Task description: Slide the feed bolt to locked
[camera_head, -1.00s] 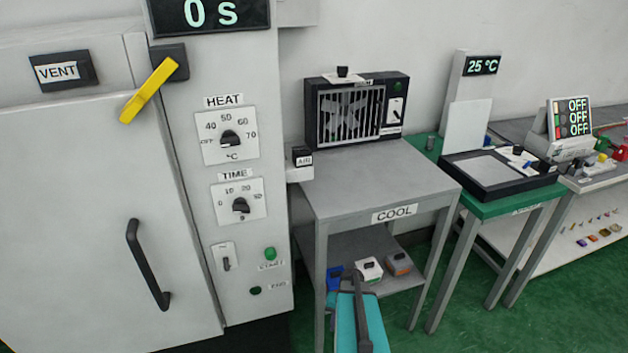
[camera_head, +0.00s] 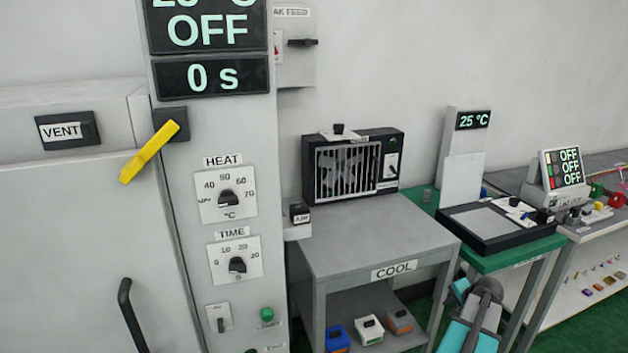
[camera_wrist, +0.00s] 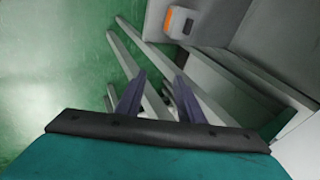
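The feed bolt (camera_head: 303,43) is a short black horizontal bar on a grey wall box (camera_head: 296,65), at the top of the head view. A partly cut label reading "AK FEED" (camera_head: 292,12) sits above it, and a small red-and-white part (camera_head: 278,47) is to its left. My gripper (camera_wrist: 160,82) shows two dark purple fingers spread apart with nothing between them, in the wrist view. It faces the floor and table legs. The bolt is not in the wrist view. My teal arm is low in the head view, well below and right of the bolt.
A grey COOL table (camera_head: 375,235) holds a black fan unit (camera_head: 352,165) below the feed box. The oven cabinet with a yellow lever (camera_head: 150,151) stands left. A green table (camera_head: 510,250) with a black tray stands right. The wall right of the feed box is clear.

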